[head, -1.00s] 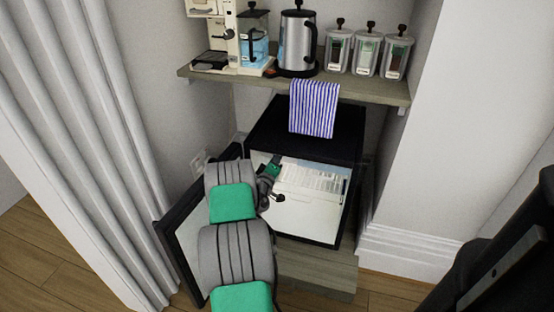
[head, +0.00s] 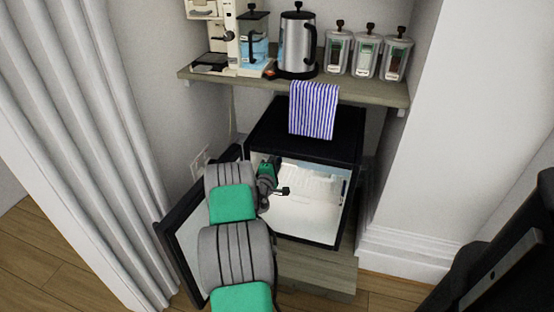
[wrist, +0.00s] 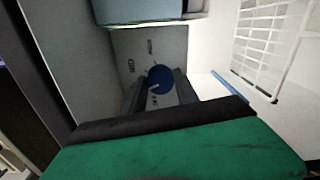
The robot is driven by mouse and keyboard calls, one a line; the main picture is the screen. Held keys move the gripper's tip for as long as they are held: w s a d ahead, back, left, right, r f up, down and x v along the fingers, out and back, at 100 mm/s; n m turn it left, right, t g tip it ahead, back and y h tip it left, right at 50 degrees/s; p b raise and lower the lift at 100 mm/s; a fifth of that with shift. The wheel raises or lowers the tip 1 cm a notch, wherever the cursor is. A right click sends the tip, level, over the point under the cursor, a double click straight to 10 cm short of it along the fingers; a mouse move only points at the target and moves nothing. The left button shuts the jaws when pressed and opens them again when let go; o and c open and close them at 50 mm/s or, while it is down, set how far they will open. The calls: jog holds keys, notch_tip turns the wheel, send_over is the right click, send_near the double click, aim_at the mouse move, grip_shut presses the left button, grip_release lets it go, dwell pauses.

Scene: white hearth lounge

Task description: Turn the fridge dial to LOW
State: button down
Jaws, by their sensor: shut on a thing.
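The small black fridge (head: 300,130) stands under the shelf with its door (head: 185,225) open to the left and its white interior showing. In the wrist view the blue round dial (wrist: 160,78) sits on a grey panel (wrist: 165,48) inside the fridge. A short white pointer mark on the dial slants to the lower left. Small labels surround it, too blurred to read. My gripper (wrist: 159,92) is shut on the dial, its dark fingers on either side. In the head view my gripper (head: 284,191) is at the fridge opening; the dial is hidden there.
A white wire rack (wrist: 268,45) is at the right inside the fridge, and a blue-grey box-like part (wrist: 150,10) is above the panel. A striped towel (head: 312,110) hangs over the fridge top. The shelf (head: 370,92) above holds a kettle (head: 297,45), coffee machine and canisters.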

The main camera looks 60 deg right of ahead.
dwell(0.4)
jog(key=c, duration=0.9)
grip_release()
jog(key=a, duration=0.5)
jog(key=s+a+p, duration=0.1)
jog(key=a, duration=0.1)
jog(key=shift+s+a, duration=0.1)
jog(key=shift+a, duration=0.25)
jog(key=shift+r, duration=0.1)
